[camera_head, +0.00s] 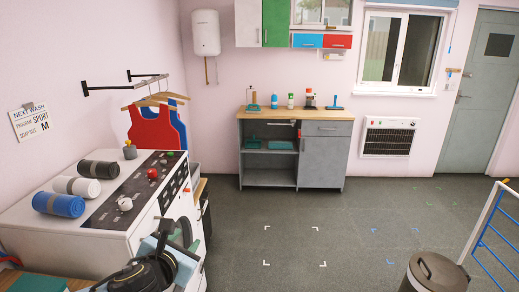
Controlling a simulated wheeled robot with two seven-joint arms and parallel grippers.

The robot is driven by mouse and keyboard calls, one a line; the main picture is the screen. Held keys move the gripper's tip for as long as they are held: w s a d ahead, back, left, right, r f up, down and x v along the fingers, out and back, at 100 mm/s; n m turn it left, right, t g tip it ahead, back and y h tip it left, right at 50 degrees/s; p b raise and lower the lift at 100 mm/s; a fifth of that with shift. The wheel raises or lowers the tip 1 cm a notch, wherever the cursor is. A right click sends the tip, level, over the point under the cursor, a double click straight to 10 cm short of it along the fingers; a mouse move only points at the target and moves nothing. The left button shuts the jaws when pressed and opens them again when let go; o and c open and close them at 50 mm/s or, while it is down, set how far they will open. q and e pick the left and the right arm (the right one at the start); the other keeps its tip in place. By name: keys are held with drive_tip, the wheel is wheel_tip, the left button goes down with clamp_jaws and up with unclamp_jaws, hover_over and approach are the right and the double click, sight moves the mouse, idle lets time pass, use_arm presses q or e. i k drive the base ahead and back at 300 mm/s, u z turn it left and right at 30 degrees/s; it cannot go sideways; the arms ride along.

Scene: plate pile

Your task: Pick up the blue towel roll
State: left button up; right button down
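The blue towel roll (59,204) lies on its side on the white top of the washing machine (70,236), near its front-left part. A white roll (77,186) and a dark grey roll (98,169) lie behind it in a row. My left gripper (179,237) is low in front of the machine, to the right of and below the blue roll and apart from it. Its grey-blue fingers appear spread with nothing between them. My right gripper is not in view.
Knobs (125,203) and a control panel lie right of the rolls. Red and blue vests (152,127) hang behind the machine. A cabinet (322,153) stands at the back wall, a bin (433,272) at bottom right. The middle floor is clear.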

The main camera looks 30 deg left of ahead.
sight(74, 207)
drive_tip(key=u, duration=0.15)
drive_tip(key=i, duration=2.05)
drive_tip(key=u, duration=1.45)
drive_tip(key=i, duration=1.15)
drive_tip(key=u, duration=1.35)
drive_tip(key=i, duration=0.3)
drive_tip(key=u, duration=0.25)
